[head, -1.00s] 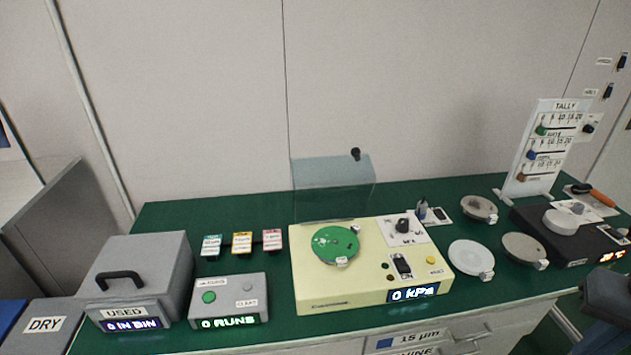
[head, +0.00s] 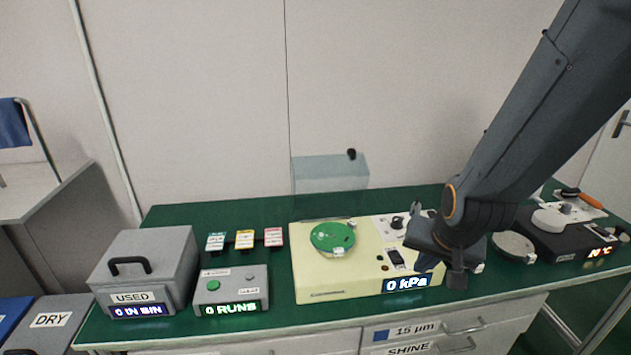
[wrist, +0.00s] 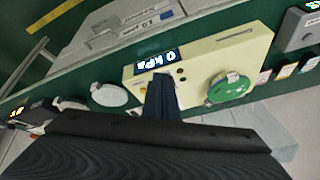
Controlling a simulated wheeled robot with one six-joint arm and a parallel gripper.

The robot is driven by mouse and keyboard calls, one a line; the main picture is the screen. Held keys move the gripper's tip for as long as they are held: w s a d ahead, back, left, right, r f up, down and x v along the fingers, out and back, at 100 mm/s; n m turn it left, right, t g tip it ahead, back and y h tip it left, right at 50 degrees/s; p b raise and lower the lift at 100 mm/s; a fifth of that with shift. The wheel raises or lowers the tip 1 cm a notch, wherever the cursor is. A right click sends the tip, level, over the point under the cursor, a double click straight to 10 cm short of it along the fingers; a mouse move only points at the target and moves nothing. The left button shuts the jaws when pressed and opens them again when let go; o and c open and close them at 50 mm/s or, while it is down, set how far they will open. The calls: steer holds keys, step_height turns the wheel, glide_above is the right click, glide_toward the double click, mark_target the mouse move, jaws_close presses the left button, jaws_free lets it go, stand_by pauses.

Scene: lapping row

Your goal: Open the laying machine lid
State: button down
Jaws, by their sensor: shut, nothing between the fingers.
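The laying machine is a cream box (head: 340,281) on the green bench, with a round green plate (head: 332,237) on top and a display reading 0 kPa. Its clear lid (head: 330,175) stands upright at the back edge, with a black knob (head: 352,154) at its top right. My gripper (head: 457,280) is shut and empty, in front of the machine's right end, and it hides part of that end. In the wrist view the machine (wrist: 200,70) lies beyond my shut fingers (wrist: 162,95), with the green plate (wrist: 229,87) to their right.
Left of the machine stand a grey RUNS box (head: 230,290) and the grey USED bin (head: 145,270). Small coloured packs (head: 244,239) lie behind.

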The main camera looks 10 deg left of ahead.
mark_target(326, 172)
steer(key=w+a+m+t+y+b, duration=0.1)
steer(key=w+a+m+t+b, duration=0.2)
steer(key=w+a+t, duration=0.1)
steer(key=w+a+m+t+y+b, duration=0.1)
steer(key=w+a+m+t+b, duration=0.2)
steer(key=w+a+t, duration=0.1)
steer(key=w+a+m+t+y+b, duration=0.1)
steer(key=w+a+m+t+b, duration=0.2)
steer(key=w+a, duration=0.3)
steer(key=shift+w+a+f+t+b, duration=0.1)
steer(key=shift+a+f+t+b, duration=0.15)
steer(key=shift+a+t+b, duration=0.4)
steer(key=s+a+r+m+t+y+b, duration=0.2)
steer(key=s+a+m+t+y, duration=0.1)
steer(key=a+t, duration=0.1)
steer(key=p+x, duration=0.5)
steer(key=x, duration=0.1)
steer(key=r+p+x, duration=0.1)
steer(key=p+x, duration=0.4)
steer(key=x, duration=0.2)
steer(key=shift+r, duration=0.15)
steer(key=shift+w, duration=0.1)
